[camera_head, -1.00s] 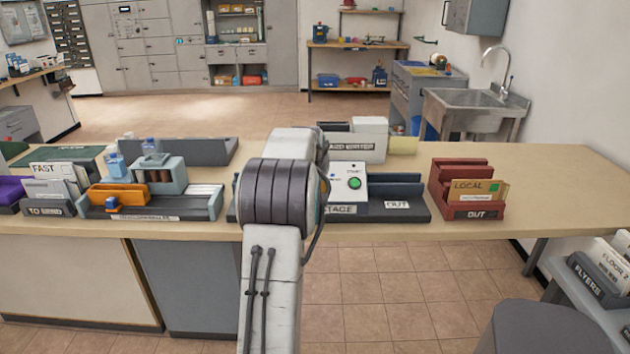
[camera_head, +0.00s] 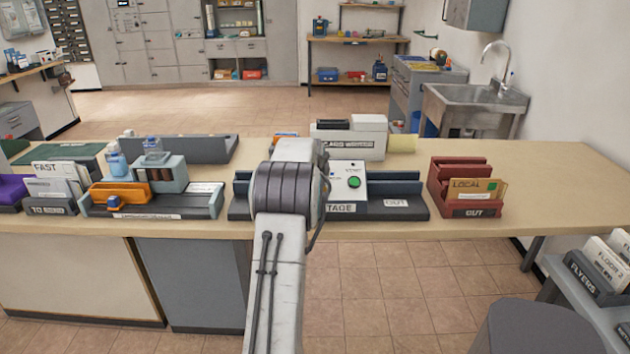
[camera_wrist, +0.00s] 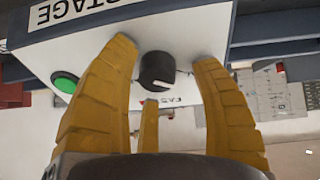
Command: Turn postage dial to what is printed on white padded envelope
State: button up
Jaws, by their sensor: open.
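The postage machine (camera_head: 340,190) is a white box with a green button (camera_head: 355,182), set on a dark base and partly hidden by my arm in the head view. The wrist view shows its black dial (camera_wrist: 157,70) with a light pointer mark, and the green button (camera_wrist: 64,82) beside it. My gripper (camera_wrist: 163,58) is open, with its yellow fingers either side of the dial and gaps visible. My gripper is hidden in the head view. Pale envelopes (camera_head: 52,188) stand in the TO SEND rack at left. I cannot tell which is the white padded one.
A red OUT rack (camera_head: 478,212) with a LOCAL envelope stands right of the machine. A grey tray (camera_head: 160,211) with an orange item lies left. A card-writer box (camera_head: 350,138) stands behind. The counter's far right (camera_head: 560,185) is clear.

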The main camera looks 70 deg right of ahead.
jog(key=shift+r, duration=0.2)
grip_shut()
dwell(0.3)
jog(key=shift+r+m+b, duration=0.15)
jog(key=shift+m+b, duration=0.25)
jog(key=shift+m, duration=0.3)
jog(key=shift+c, duration=2.3)
grip_release()
jog(key=o, duration=0.5)
jog(key=shift+s+d+f, duration=0.1)
jog(key=shift+f, duration=0.15)
